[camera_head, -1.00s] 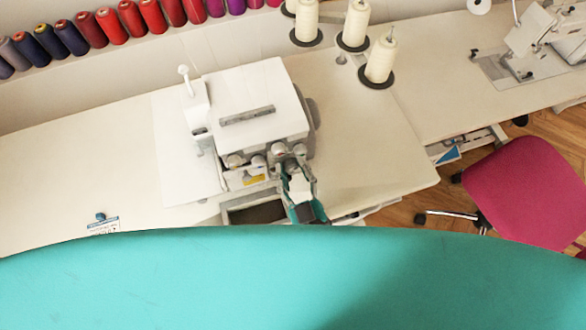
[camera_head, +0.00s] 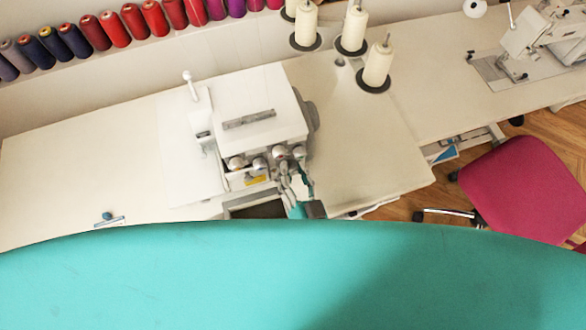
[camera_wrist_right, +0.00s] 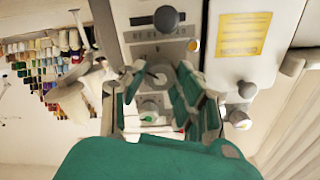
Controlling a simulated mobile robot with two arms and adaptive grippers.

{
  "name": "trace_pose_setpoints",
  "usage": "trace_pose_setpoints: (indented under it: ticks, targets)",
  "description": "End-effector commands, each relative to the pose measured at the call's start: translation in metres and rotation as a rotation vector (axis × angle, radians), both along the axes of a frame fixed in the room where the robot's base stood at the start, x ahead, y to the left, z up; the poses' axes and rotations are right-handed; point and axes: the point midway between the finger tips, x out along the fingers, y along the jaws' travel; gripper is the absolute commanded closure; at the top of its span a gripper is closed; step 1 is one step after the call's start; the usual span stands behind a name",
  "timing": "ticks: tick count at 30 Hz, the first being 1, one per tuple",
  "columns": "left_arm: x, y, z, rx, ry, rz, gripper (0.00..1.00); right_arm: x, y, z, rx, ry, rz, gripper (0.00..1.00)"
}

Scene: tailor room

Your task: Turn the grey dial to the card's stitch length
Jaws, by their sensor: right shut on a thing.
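The white sewing machine (camera_head: 262,95) stands on the table, with several round grey knobs on its front. My right gripper (camera_head: 287,170) reaches up to the right-hand knobs from the front. In the right wrist view, a pale grey dial (camera_wrist_right: 157,77) sits between the fingers of my right gripper, which is shut on it. The fingers partly hide the dial, and I cannot read its setting. The small card (camera_head: 110,222) stands at the table's front left beside a blue knob-like piece. Its lower part is cut off and its text is unreadable. My left gripper is not in view.
Cream thread cones (camera_head: 378,66) stand behind the machine on the right. Coloured spools (camera_head: 93,32) line a shelf at the back left. A pink chair (camera_head: 522,190) stands on the right. The table left of the machine is mostly clear.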

Motion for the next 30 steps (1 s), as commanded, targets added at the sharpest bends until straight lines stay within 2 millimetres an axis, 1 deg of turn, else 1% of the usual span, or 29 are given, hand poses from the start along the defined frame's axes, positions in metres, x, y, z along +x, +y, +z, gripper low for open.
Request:
trace_pose_setpoints:
  ticks: [4,10,24,25,30]
  targets:
    - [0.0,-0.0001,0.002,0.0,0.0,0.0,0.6,0.0007,0.0,0.0015,0.068,0.019,0.0,1.0]
    - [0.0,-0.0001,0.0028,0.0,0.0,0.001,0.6,0.0008,0.0,0.0014,0.117,0.034,-0.001,1.0]
    - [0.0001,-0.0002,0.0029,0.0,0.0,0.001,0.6,0.0008,-0.0003,0.0013,0.133,0.039,-0.001,1.0]
    - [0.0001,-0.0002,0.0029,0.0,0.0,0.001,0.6,0.0008,-0.0003,0.0013,0.133,0.039,-0.001,0.68]
    - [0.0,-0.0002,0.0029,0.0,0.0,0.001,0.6,0.0007,-0.0002,0.0009,0.131,0.039,0.0,0.46]
